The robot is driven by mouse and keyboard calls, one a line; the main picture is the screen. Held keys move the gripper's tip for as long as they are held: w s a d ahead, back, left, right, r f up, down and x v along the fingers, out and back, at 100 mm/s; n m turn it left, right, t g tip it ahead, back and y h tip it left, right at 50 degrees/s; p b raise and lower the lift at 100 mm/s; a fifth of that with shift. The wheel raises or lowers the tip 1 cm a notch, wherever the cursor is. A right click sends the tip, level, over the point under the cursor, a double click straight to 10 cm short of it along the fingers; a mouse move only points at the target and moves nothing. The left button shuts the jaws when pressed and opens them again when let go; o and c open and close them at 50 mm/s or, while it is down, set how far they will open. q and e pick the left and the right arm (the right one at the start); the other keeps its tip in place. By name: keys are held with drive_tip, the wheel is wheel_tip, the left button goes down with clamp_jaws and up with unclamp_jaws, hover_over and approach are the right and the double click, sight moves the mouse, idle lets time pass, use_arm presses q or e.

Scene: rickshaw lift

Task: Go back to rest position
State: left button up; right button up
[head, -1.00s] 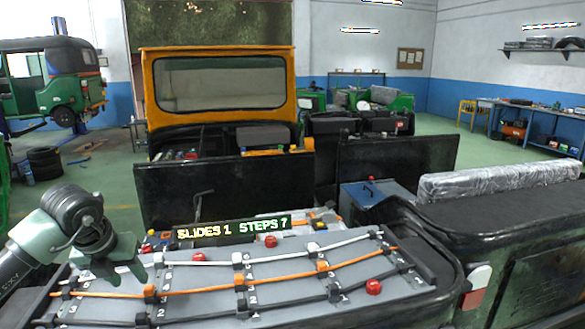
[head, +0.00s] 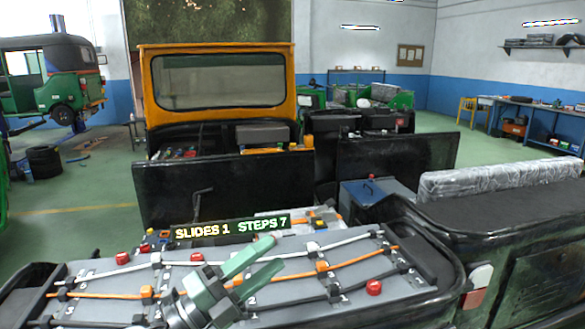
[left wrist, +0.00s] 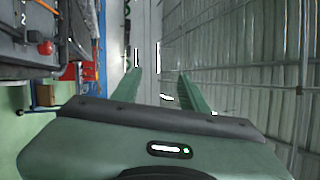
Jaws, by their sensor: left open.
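My left gripper (head: 262,266) is in the lower middle of the head view, above the grey board (head: 345,287). Its two green fingers are apart with nothing between them. In the left wrist view the fingers (left wrist: 156,88) also stand apart, with only the wall and ceiling behind them. The board carries white, orange and black cables (head: 365,260) in black clips. Several red knobs (head: 374,287) sit on it. A display (head: 230,228) behind the board reads "SLIDES 1 STEPS 7". My right gripper is not in view.
A dark vehicle body with a silver-wrapped seat (head: 498,179) stands to the right. A black panel (head: 225,188) and an orange-framed cab (head: 218,85) stand behind the board. Green floor (head: 100,213) is open at the left. A blue workbench (head: 540,120) stands at the far right.

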use_arm(q)
drive_tip(key=a+f+n+t+y, duration=0.75)
drive_tip(key=a+n+y, duration=0.65)
drive_tip(key=n, duration=0.6)
drive_tip(key=s+a+f+n+g+y, duration=0.2)
drive_tip(key=f+y, duration=0.1)
drive_tip(key=f, duration=0.3)
drive_tip(key=s+a+f+n+g+y, duration=0.1)
drive_tip(key=a+f+n+g+y, duration=0.15)
drive_tip(key=f, duration=0.25)
drive_tip(key=s+d+f+n+g+h, duration=0.1)
drive_tip(key=s+f+g, duration=0.5)
drive_tip(key=s+f, duration=0.45)
drive_tip(key=s+d+f+n+g+h, duration=0.15)
drive_tip(key=s+f+g, duration=0.5)
drive_tip(key=s, duration=0.75)
wheel_tip(320, 180, down, 26)
drive_tip(key=s+r+g, duration=0.1)
drive_tip(key=s+a+f+g, duration=0.1)
drive_tip(key=s+a+f, duration=0.1)
drive_tip(key=s+f, duration=1.5)
drive_tip(key=shift+a+f+y, duration=0.3)
drive_tip(key=shift+a+f, duration=0.05)
drive_tip(key=shift+a, duration=0.05)
